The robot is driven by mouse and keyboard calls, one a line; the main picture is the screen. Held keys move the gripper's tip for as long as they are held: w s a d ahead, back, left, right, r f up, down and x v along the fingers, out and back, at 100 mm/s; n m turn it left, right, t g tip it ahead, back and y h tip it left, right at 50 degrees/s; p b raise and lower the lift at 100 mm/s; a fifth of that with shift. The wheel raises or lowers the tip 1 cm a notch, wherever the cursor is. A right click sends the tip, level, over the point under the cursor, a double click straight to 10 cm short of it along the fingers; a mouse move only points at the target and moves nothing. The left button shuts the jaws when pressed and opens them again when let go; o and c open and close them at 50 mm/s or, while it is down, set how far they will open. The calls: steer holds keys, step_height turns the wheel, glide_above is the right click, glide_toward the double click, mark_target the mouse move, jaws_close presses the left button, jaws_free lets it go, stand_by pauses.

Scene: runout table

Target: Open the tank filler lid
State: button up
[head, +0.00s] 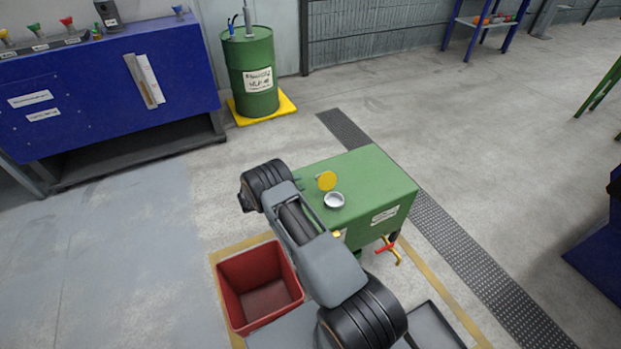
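The green tank (365,175) stands in the middle of the view with a flat top. On its top is a round silver filler neck (334,201), and its mouth looks uncovered. A yellow round lid (327,181) is just behind the neck, seemingly tilted up on its far side; the hinge is too small to make out. My arm reaches up from the bottom and bends at the tank's left side. My gripper is not clearly visible; the arm seems to hide it, so its distance from the lid cannot be told.
A red open bin (259,287) stands left of my arm. A red-handled valve (386,246) is on the tank's front. A green drum (250,72) stands on a yellow base (283,104) behind. A blue bench (105,85) is at the left.

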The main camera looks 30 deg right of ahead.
steer(key=shift+w+a, duration=0.1)
steer(key=shift+a, duration=1.8)
